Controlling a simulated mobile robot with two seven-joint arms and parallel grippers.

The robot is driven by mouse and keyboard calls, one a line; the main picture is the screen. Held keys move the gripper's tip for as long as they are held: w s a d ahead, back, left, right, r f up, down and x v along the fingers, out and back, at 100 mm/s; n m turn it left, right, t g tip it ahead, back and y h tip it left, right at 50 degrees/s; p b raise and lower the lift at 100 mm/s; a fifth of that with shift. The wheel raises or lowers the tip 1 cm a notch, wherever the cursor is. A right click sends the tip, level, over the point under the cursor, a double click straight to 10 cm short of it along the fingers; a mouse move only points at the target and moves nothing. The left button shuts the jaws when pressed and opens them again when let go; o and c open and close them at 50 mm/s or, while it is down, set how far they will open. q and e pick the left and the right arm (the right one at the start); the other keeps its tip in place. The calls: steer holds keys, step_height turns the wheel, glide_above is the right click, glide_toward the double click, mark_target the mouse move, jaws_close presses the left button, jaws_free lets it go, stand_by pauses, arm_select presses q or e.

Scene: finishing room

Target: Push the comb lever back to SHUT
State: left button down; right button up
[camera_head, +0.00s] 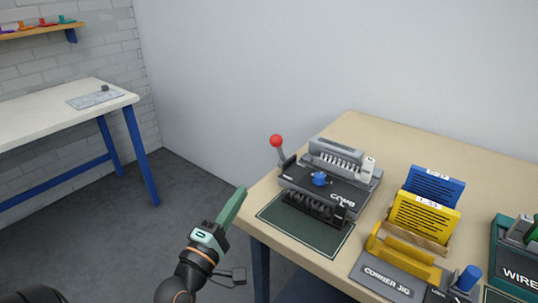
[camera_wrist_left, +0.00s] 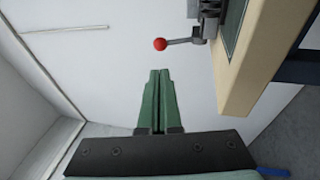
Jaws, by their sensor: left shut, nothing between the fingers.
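The comb machine (camera_head: 328,180) is a dark grey and silver unit marked COMB, on a dark green mat (camera_head: 290,228) near the table's left edge. Its lever (camera_head: 281,155) rises from the left side and ends in a red ball knob; the lever also shows in the left wrist view (camera_wrist_left: 182,42). My left gripper (camera_head: 233,207) has green fingers and is shut and empty. It is beyond the table's left edge, in front of and left of the lever, apart from it. In the left wrist view the fingertips (camera_wrist_left: 160,72) are below the red knob. My right gripper is not in view.
On the tan table (camera_head: 375,135) are a corner jig (camera_head: 392,280), blue (camera_head: 435,186) and yellow (camera_head: 424,217) card stacks, and a teal wire unit (camera_head: 515,250) at right. A white bench (camera_head: 60,112) stands far left. Floor between is clear.

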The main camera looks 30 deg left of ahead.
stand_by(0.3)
arm_select(q)
steer(key=p, duration=0.1)
glide_toward(273, 145)
steer(key=x, duration=0.7)
stand_by(0.4)
